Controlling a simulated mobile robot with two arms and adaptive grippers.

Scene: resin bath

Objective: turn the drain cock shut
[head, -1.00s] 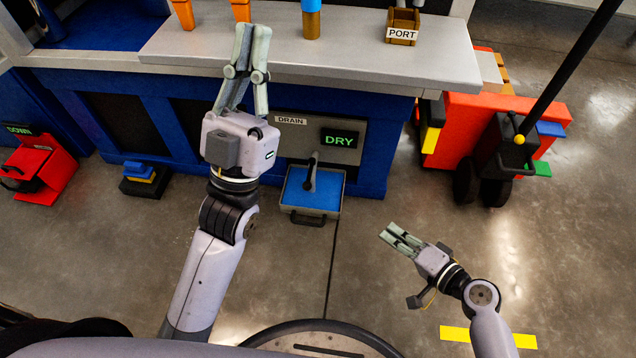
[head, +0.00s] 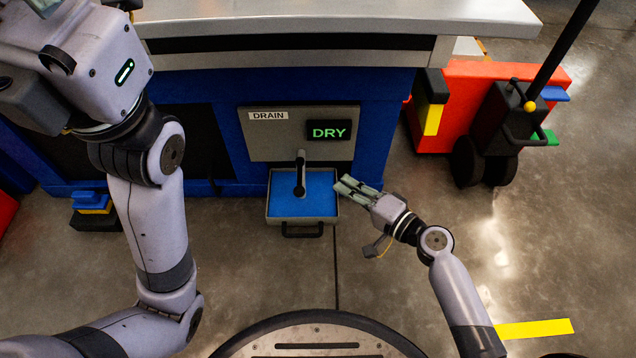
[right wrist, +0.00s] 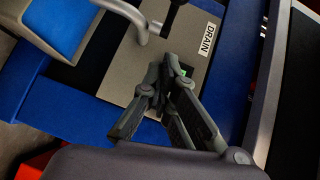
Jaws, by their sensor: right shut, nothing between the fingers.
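The drain panel (head: 268,150) is a grey plate on the blue cabinet front, labelled DRAIN. A grey bent piece with a dark top (head: 300,172), which I take to be the drain cock, sticks out of it over a tray. It also shows at the top of the right wrist view (right wrist: 137,22). My right gripper (head: 343,186) is shut and empty, just right of the tray and apart from the cock. Its fingers (right wrist: 165,95) show in front of the panel in the right wrist view. My left gripper is at the top left, its fingers mostly cut off.
A tray with a blue inside and grey rim (head: 271,209) sits on the floor under the cock. A green DRY display (head: 328,131) is on the panel. The counter (head: 340,20) overhangs above. A red wheeled unit (head: 460,120) stands right.

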